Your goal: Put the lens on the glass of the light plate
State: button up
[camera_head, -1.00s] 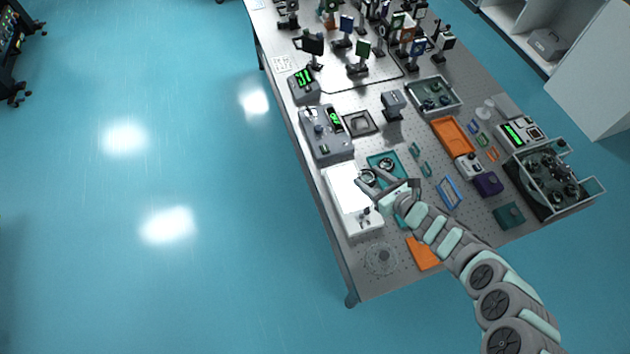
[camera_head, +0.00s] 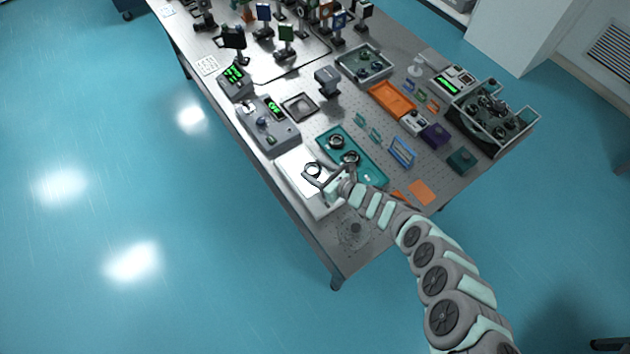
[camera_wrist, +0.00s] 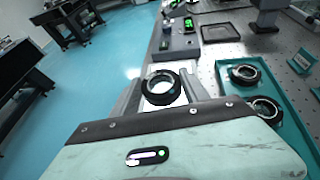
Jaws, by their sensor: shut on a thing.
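A black ring-shaped lens (camera_wrist: 162,88) is held between the fingers of my gripper (camera_wrist: 163,92) in the wrist view. In the head view the lens (camera_head: 313,170) shows over the white glass of the light plate (camera_head: 298,172), with my gripper (camera_head: 314,178) shut on it. Bright white glass shows through and around the ring in the wrist view. I cannot tell whether the lens touches the glass. My gripper hides part of the plate's near end.
A teal tray (camera_head: 369,168) with two other ring lenses (camera_head: 336,142) lies right beside the light plate. A grey control box (camera_head: 268,130) stands beyond the plate. A blue frame (camera_head: 402,152) stands to the right. The table's left edge is close to the plate.

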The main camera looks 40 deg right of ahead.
jog(key=shift+f+b, duration=1.05)
jog(key=shift+f, duration=1.9)
jog(key=shift+f, duration=0.15)
jog(key=o, duration=1.4)
